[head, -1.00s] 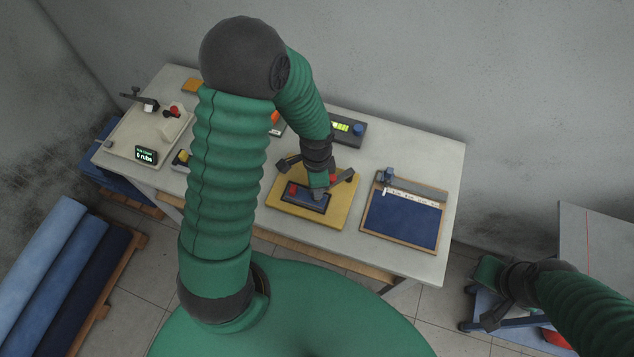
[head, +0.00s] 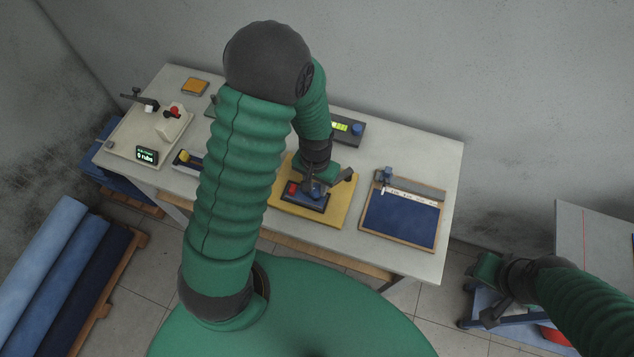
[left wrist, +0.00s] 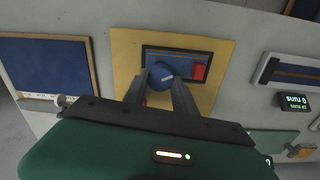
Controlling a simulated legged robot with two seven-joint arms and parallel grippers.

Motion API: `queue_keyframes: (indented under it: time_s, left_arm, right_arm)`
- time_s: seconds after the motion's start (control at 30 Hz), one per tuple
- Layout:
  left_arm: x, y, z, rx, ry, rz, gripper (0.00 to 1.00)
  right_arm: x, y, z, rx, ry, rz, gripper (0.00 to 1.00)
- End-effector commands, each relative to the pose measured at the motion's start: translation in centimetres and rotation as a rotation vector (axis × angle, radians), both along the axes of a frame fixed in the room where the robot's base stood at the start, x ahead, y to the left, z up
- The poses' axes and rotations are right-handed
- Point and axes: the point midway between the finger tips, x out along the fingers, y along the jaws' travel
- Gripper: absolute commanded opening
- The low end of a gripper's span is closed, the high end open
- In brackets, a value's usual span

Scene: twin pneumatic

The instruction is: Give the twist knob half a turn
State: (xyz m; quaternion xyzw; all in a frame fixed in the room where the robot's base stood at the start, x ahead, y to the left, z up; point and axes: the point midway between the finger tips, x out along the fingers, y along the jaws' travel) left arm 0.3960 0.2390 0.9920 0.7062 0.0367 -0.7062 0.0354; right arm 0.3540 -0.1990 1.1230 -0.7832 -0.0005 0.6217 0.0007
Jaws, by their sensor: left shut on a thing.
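The blue twist knob (left wrist: 161,76) has a pale line on its top and sits on a dark plate (left wrist: 150,50) beside a red block (left wrist: 199,72). The plate is on a yellow board (left wrist: 125,62). In the left wrist view my left gripper (left wrist: 161,84) has one finger on each side of the knob and is shut on it. In the head view my left gripper (head: 314,188) points down over the plate and partly hides the knob. My right gripper (head: 482,292) is at the lower right, away from the table; its jaw opening is unclear.
A framed dark blue panel (head: 400,222) lies right of the yellow board. A device with a lit green display (head: 340,127) stands behind it. A small screen (head: 146,156) and a red-and-white fixture (head: 173,122) are at the left.

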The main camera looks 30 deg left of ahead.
Motion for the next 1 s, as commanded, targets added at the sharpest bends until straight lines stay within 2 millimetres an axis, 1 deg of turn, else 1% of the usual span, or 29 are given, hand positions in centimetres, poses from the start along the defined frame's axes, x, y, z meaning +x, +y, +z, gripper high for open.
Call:
queue_keyframes:
  time_s: [0.03,0.7,1.0]
  left_arm:
    - [-0.5,0.0,-0.1,0.001,0.013,0.043,0.00]
    - [-0.4,-0.1,0.0,0.004,0.010,0.677,0.00]
    - [-0.3,-0.1,-0.1,0.004,0.009,0.907,0.00]
  right_arm:
    - [0.0,0.0,0.2,0.000,0.000,0.000,0.36]
    - [0.0,0.0,2.0,0.000,0.000,0.000,0.36]
    - [0.0,0.0,2.8,0.000,0.000,0.000,0.36]
